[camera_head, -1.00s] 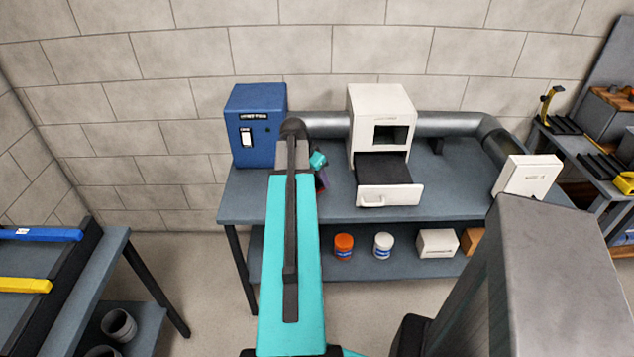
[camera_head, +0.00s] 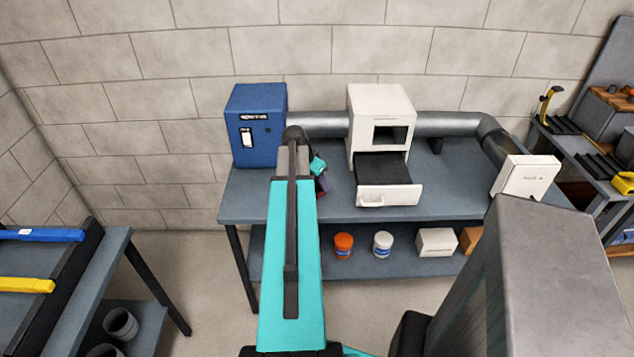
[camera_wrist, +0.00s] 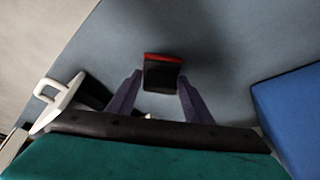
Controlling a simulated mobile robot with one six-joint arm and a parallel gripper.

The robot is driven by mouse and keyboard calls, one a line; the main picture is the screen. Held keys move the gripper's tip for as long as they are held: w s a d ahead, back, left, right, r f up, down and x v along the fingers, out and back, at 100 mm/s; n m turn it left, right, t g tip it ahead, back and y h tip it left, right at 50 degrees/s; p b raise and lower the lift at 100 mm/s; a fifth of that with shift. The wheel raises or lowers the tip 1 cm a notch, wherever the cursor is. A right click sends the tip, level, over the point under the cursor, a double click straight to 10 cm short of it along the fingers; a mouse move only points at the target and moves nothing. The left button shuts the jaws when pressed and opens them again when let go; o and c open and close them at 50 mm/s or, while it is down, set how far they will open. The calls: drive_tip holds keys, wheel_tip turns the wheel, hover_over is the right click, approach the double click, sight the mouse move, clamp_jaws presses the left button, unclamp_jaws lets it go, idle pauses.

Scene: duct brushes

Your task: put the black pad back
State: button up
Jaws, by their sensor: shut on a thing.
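A small black pad (camera_wrist: 161,76) with a red edge sits between the purple fingertips of my gripper (camera_wrist: 160,88) in the wrist view. The fingers are shut on it, above the grey bench top. In the head view my gripper (camera_head: 321,182) is mostly hidden behind my arm, between the blue box and the white unit, and the pad cannot be made out. The white unit (camera_head: 379,103) has its drawer (camera_head: 389,196) pulled out, with a dark interior. The drawer's front and handle (camera_wrist: 47,92) show at the left in the wrist view.
The blue box (camera_head: 259,125) stands left of my gripper; it also shows at the right in the wrist view (camera_wrist: 292,110). A grey duct (camera_head: 450,124) runs right from the white unit. A white panel (camera_head: 525,177) stands at the bench's right. Jars (camera_head: 343,245) sit on the lower shelf.

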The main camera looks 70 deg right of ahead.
drive_tip(key=shift+f, duration=0.3)
drive_tip(key=shift+f, duration=0.1)
drive_tip(key=o, duration=1)
drive_tip(key=shift+r, duration=0.25)
drive_tip(key=shift+b+v, duration=0.85)
drive_tip(key=shift+v, duration=5.1)
drive_tip(key=shift+f, duration=0.1)
